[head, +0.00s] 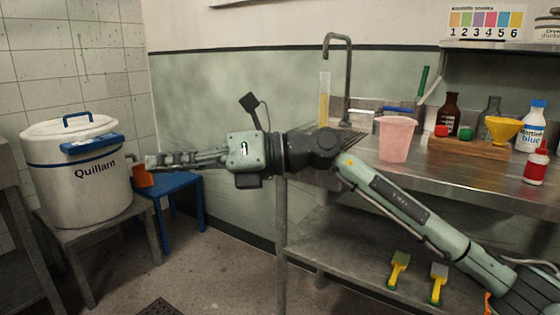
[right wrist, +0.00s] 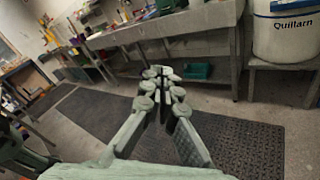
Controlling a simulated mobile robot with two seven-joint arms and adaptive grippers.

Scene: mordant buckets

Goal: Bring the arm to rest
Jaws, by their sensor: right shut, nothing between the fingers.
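My right arm reaches in from the right in the head view and stretches leftward across the front of the steel bench. Its gripper (head: 150,163) points left, shut and empty, in front of or beside the white bucket labelled Quillarn (head: 78,195); the exact gap cannot be told. In the right wrist view the fingers (right wrist: 158,72) meet at their tips with nothing between them, and the bucket (right wrist: 285,35) stands at the upper right. My left gripper is in neither view.
The bucket stands on a grey stool (head: 88,238). A small orange object (head: 143,177) shows by the fingertips, near a blue stool (head: 185,187). The bench (head: 480,178) holds a pink beaker (head: 397,140), bottles and a yellow funnel. Two yellow-handled brushes lie below. Floor is open in front.

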